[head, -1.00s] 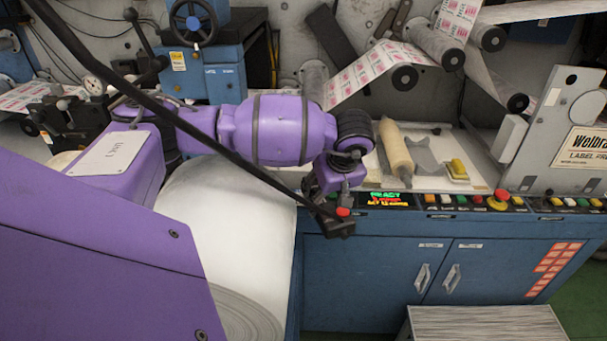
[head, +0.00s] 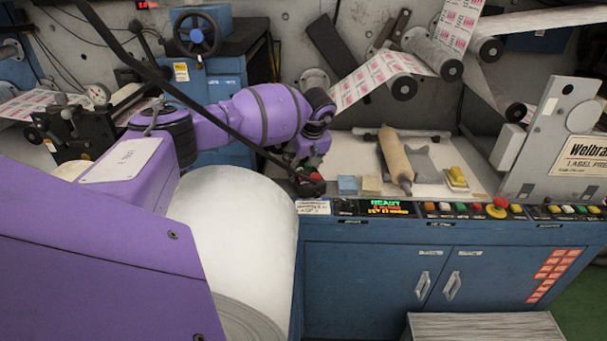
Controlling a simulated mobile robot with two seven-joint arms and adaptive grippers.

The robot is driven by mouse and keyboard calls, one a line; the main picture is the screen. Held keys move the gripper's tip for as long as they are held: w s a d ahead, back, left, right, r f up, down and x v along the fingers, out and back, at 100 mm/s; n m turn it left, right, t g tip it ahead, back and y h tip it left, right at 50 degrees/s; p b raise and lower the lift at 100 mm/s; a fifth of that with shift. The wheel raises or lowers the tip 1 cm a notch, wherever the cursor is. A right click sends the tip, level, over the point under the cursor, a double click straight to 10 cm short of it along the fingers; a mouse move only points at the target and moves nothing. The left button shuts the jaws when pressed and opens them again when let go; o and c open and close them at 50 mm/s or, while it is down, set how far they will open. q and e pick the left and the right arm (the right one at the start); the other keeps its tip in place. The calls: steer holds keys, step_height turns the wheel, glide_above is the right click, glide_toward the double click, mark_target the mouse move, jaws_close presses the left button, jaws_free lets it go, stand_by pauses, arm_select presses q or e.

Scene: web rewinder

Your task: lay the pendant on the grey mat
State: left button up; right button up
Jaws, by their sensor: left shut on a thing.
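My left gripper (head: 305,180) is shut on a small dark pendant (head: 310,187) with a red button. The fingers and the arm hide part of it. A long black cable or boom runs from the upper left down to it, in front of my purple arm. The pendant shows at the left end of the pale worktop; I cannot tell whether it touches the top. A flat grey piece (head: 423,163), possibly the grey mat, lies on the worktop to the right, partly behind a tan roller. My right gripper is out of view.
The tan roller (head: 395,160), a blue block (head: 348,185), a tan block (head: 371,185) and a yellow-topped block (head: 457,177) are on the worktop. Buttons and a red stop knob (head: 497,207) line the front edge. A white roll (head: 235,230) stands left.

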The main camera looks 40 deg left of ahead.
mark_target(305, 169)
arm_select(q)
steer(key=shift+a+f+p, duration=0.1)
steer(key=shift+f+p, duration=0.2)
steer(key=shift+f, duration=1.35)
steer(key=o, duration=1.8)
steer(key=shift+f, duration=0.1)
steer(key=shift+r, duration=0.5)
steer(key=v, duration=1.1)
steer(key=shift+s+d, duration=0.1)
steer(key=shift+d, duration=0.2)
